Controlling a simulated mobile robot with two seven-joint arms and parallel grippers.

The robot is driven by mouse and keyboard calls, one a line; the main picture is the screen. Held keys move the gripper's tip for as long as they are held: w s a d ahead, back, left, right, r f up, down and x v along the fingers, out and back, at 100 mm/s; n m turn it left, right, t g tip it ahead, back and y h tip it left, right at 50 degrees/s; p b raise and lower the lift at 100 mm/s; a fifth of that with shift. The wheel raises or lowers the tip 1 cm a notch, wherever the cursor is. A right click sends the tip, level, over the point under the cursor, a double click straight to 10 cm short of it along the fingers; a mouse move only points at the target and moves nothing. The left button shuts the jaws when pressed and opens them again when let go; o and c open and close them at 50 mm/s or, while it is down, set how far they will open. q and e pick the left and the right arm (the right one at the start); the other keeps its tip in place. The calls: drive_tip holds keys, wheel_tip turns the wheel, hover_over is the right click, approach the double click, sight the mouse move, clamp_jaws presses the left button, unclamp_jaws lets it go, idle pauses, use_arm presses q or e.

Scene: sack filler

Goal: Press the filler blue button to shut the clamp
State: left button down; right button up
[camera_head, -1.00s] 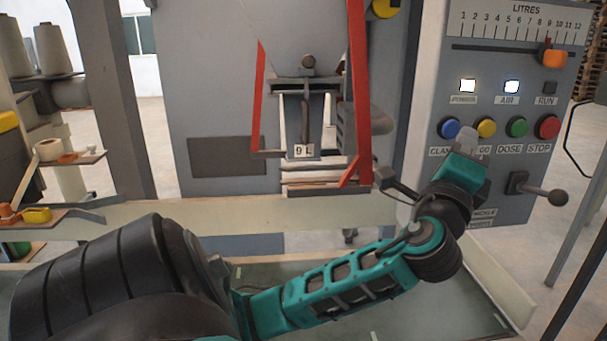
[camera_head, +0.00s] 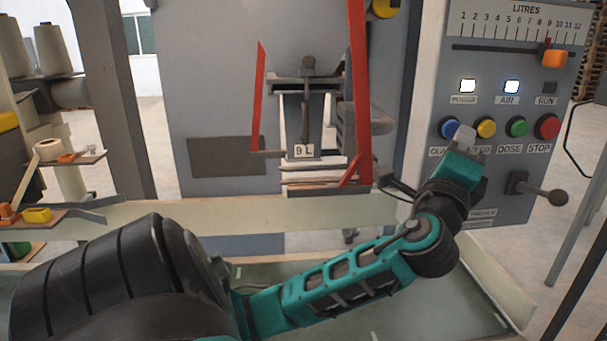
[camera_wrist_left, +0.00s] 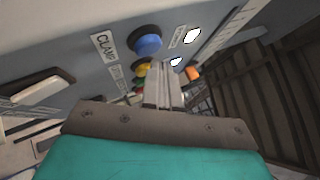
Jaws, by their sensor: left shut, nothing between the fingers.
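The blue button (camera_head: 449,128) is the leftmost in a row on the grey control panel, above the partly covered clamp label. It also shows in the left wrist view (camera_wrist_left: 146,41), with the CLAMP label (camera_wrist_left: 104,46) beside it. My left gripper (camera_head: 466,133) is shut and empty, with its fingertips just right of the blue button in the head view. In the left wrist view the shut fingers (camera_wrist_left: 163,84) point towards the panel, just below the blue button in the picture. Contact cannot be told. My right gripper is not in view.
The yellow button (camera_head: 486,128), green button (camera_head: 517,126) and red stop button (camera_head: 547,127) sit to the right. A lever with a dark knob (camera_head: 557,197) sticks out below. The red-armed spout clamp (camera_head: 305,85) stands at the centre.

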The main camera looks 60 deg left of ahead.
use_arm(q)
drive_tip(key=shift+w+a, duration=0.25)
drive_tip(key=shift+a, duration=0.35)
idle(0.7)
drive_tip(key=shift+d, duration=0.15)
drive_tip(key=shift+s+d, duration=0.35)
drive_tip(key=shift+d, duration=0.4)
drive_tip(key=s+d, duration=0.2)
drive_tip(key=d, duration=0.3)
drive_tip(key=shift+s+d+p, duration=0.15)
drive_tip(key=shift+d+p, duration=0.15)
drive_tip(key=shift+f, duration=0.1)
idle(0.7)
